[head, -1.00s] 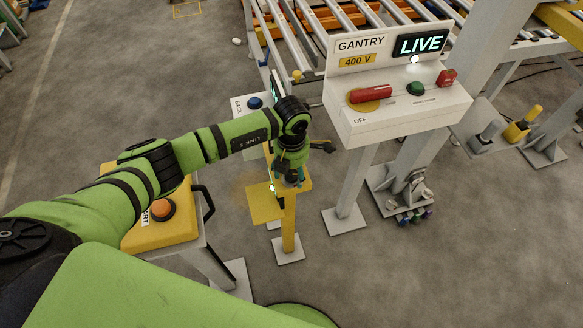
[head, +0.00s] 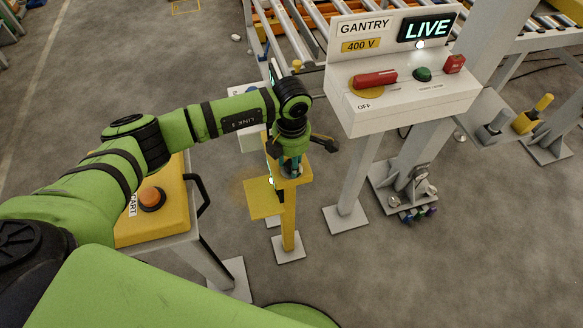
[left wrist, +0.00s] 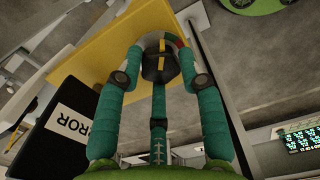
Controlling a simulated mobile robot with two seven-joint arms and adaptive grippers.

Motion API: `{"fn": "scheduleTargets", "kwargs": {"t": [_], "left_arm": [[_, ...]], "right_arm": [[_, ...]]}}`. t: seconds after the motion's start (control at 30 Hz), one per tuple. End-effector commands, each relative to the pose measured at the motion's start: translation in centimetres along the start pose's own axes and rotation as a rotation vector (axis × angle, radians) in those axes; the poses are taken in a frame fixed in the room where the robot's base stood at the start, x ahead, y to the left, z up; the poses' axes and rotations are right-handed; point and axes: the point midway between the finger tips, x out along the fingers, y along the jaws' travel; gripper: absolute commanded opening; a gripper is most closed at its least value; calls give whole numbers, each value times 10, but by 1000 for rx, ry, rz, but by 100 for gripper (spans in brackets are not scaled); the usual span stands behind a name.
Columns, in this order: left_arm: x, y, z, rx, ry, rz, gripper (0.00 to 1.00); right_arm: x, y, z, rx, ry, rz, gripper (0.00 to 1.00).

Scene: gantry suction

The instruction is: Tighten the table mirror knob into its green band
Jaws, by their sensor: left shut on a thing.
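My left gripper (head: 291,168) is over the top of a yellow stand (head: 287,222) in the head view, pointing down. In the left wrist view its teal fingers (left wrist: 162,68) are shut on a round dark knob (left wrist: 158,67) with a yellow pointer stripe. A pale ring (left wrist: 150,40) shows around the knob, with small green and red parts near its upper right. The fingers hide the rest of the ring, so I cannot tell exactly where the pointer stands against the green. The knob is hidden in the head view. My right gripper is not in view.
A white gantry console (head: 405,100) with a lit LIVE sign (head: 427,28) stands close on the right. A yellow box (head: 160,215) with an orange button is on the left. A roller conveyor (head: 300,30) lies behind. A black label plate (left wrist: 70,125) sits beside the knob.

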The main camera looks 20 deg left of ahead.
Motion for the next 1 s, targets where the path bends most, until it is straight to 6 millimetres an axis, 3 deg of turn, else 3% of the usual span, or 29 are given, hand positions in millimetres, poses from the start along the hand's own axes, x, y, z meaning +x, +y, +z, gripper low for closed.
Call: {"fn": "scheduleTargets", "kwargs": {"t": [0.03, 0.1, 0.47, 0.5, 0.53, 0.57, 0.87, 1.0], "left_arm": [[6, 1, 0, 36, -2, 3, 6], [4, 0, 0, 73, 0, 3, 6], [0, -1, -1, 99, 2, -2, 6], [0, -1, -1, 99, 2, -2, 46], [0, -1, -1, 99, 2, -2, 58], [0, -1, 0, 98, 2, -2, 62], [0, 0, 0, 97, 1, -1, 62], [-10, 0, 1, 97, -2, 2, 62]], "right_arm": [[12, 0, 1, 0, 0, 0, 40], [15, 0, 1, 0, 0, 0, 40], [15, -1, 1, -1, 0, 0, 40], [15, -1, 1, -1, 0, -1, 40], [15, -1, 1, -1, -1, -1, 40], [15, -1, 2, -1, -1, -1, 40], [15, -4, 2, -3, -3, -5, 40], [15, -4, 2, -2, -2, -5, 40]]}}
